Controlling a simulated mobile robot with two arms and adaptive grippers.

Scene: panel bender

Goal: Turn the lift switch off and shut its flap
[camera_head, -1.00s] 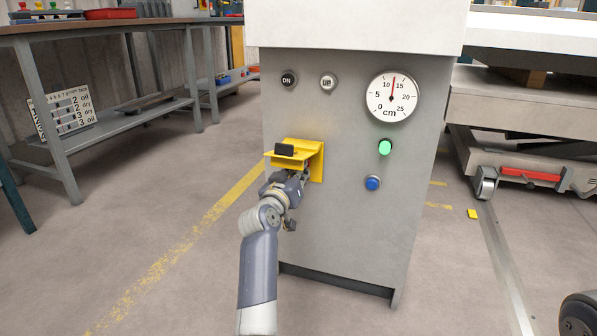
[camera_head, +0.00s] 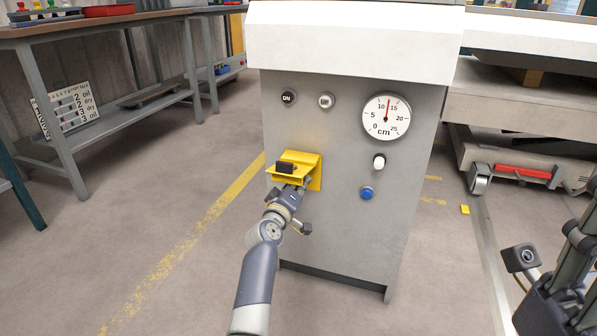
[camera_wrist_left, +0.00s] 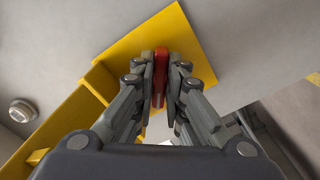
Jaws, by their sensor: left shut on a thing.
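The yellow lift switch plate (camera_head: 317,180) is on the grey front of the machine cabinet. Its yellow flap (camera_head: 307,161), with a black grip (camera_head: 286,168), stands raised and juts out above the switch. My left gripper (camera_head: 299,184) is under the flap, in front of the plate. In the left wrist view its fingers are shut on the red switch handle (camera_wrist_left: 160,74), against the yellow plate (camera_wrist_left: 190,50). The raised flap (camera_wrist_left: 62,122) shows at left there. The switch is hidden in the head view. Parts of my right arm show at lower right; its fingertips are unclear.
The cabinet also carries DN (camera_head: 288,97) and UP (camera_head: 326,100) buttons, a cm dial (camera_head: 387,117), an unlit whitish lamp (camera_head: 379,162) and a blue button (camera_head: 367,193). A workbench (camera_head: 110,22) stands at left. The floor between is clear.

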